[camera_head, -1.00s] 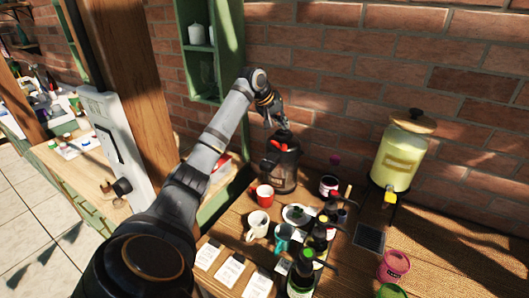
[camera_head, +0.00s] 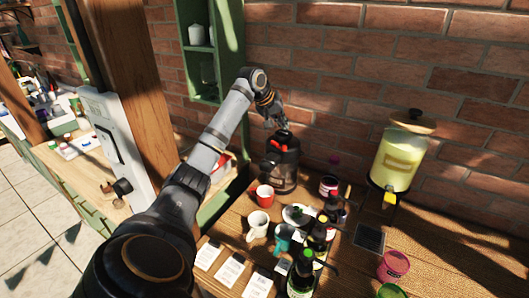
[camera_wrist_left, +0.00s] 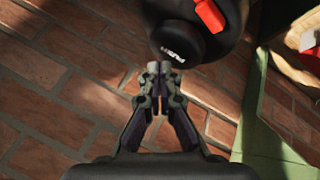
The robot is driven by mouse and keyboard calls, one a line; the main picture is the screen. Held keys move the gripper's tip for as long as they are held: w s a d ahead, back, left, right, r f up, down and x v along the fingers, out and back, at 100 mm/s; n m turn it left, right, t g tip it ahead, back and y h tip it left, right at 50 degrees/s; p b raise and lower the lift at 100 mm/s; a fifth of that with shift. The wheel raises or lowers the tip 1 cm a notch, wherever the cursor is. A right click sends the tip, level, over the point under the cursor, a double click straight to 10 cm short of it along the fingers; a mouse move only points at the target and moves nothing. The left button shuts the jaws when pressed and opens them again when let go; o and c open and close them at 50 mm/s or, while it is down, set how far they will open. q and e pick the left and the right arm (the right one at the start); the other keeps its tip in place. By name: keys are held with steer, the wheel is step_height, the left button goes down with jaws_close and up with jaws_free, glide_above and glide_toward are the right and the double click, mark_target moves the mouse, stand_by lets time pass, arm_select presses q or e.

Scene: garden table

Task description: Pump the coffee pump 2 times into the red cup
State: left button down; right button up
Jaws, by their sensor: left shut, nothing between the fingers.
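The coffee pump (camera_head: 286,172) is a dark, rounded dispenser with a red part near its top. It stands at the back of the table by the brick wall. The red cup (camera_head: 264,195) stands upright in front of it, slightly left, beside the pump's base. My left gripper (camera_head: 280,123) is shut and empty, just above the pump's top. In the left wrist view its closed fingertips (camera_wrist_left: 159,68) are by the edge of the black round push button (camera_wrist_left: 178,44), marked with pale lettering; I cannot tell whether they touch. My right gripper is not in view.
A white mug (camera_head: 257,224), a teal cup (camera_head: 284,236) and several dark bottles stand close in front of the pump. A yellow dispenser (camera_head: 398,160) stands at right, with a pink cup (camera_head: 393,265) nearer. A green shelf (camera_head: 230,50) is behind my left arm.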

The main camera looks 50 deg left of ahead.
mark_target(283, 133)
arm_select(q)
steer(key=shift+f, duration=0.45)
steer(key=shift+f+b, duration=0.55)
steer(key=shift+f, duration=0.15)
stand_by(0.8)
steer(key=shift+r+p, duration=1.1)
steer(key=shift+p, duration=0.15)
step_height(283, 133, up, 6)
steer(key=p, duration=0.6)
